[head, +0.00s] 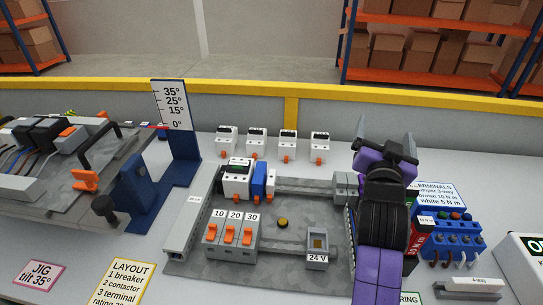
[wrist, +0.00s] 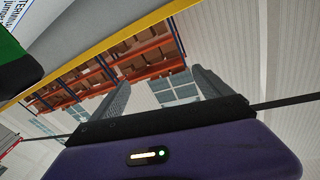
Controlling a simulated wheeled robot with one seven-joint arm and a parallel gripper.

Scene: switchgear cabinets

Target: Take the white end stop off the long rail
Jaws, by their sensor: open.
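The long rail (head: 305,187) runs across the upper part of the grey mounting plate. A white module with a green top (head: 236,180) and a blue module (head: 259,181) sit side by side on it. A slim white piece (head: 271,180), which looks like the white end stop, stands against the blue module's right side, with orange at its foot. Grey blocks (head: 345,187) sit at the rail's right end, partly behind my arm. My gripper (head: 386,139) is open and empty, raised at the right, away from the white piece. Its spread fingers also show in the wrist view (wrist: 160,92).
Three grey switches with orange levers (head: 232,232) and a 24 V block (head: 317,248) sit lower on the plate. Several white breakers (head: 287,145) stand behind it. A blue tilt jig (head: 160,180) is left; a blue terminal holder (head: 450,232) is right.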

